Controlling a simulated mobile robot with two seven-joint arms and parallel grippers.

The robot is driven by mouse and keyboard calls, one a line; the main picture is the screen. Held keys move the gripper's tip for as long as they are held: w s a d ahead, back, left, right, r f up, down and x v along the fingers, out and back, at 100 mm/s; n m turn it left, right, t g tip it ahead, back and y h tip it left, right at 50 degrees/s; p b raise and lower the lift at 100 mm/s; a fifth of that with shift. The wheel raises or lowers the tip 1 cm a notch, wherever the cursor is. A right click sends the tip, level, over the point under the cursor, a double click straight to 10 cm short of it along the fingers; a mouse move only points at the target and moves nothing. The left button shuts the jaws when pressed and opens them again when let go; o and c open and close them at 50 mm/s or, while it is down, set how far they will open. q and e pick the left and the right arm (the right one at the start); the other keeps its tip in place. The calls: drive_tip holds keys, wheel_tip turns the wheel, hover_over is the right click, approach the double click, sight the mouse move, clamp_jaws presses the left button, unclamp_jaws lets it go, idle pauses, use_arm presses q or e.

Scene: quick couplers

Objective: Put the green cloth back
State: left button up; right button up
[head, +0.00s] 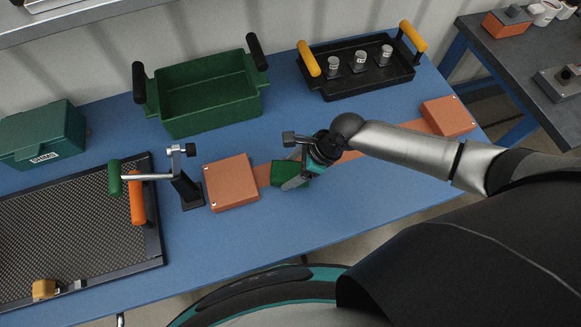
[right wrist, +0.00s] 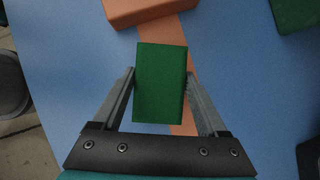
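The green cloth (head: 288,173) is a small, flat-topped green block shape near the middle of the blue table. It also shows in the right wrist view (right wrist: 160,82), over an orange strip. My right gripper (head: 291,170) reaches down at it from the right. In the right wrist view its fingers (right wrist: 160,72) stand on either side of the cloth, close to both edges. I cannot tell whether they press on it or whether it is clear of the table. Part of the cloth is hidden by the gripper in the head view. My left gripper is not in view.
An orange block (head: 232,183) stands just left of the cloth, another (head: 448,117) at right. Behind are a green bin (head: 212,118) and a black tray (head: 345,87) with couplers. The front middle is clear.

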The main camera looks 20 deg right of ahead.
drive_tip(key=o, duration=0.3)
drive_tip(key=shift+o, duration=0.2)
drive_tip(key=shift+f+b, duration=0.1)
drive_tip(key=shift+b, duration=0.65)
drive_tip(key=p+v, duration=0.5)
drive_tip(key=v, duration=1)
drive_tip(key=shift+r, duration=0.35)
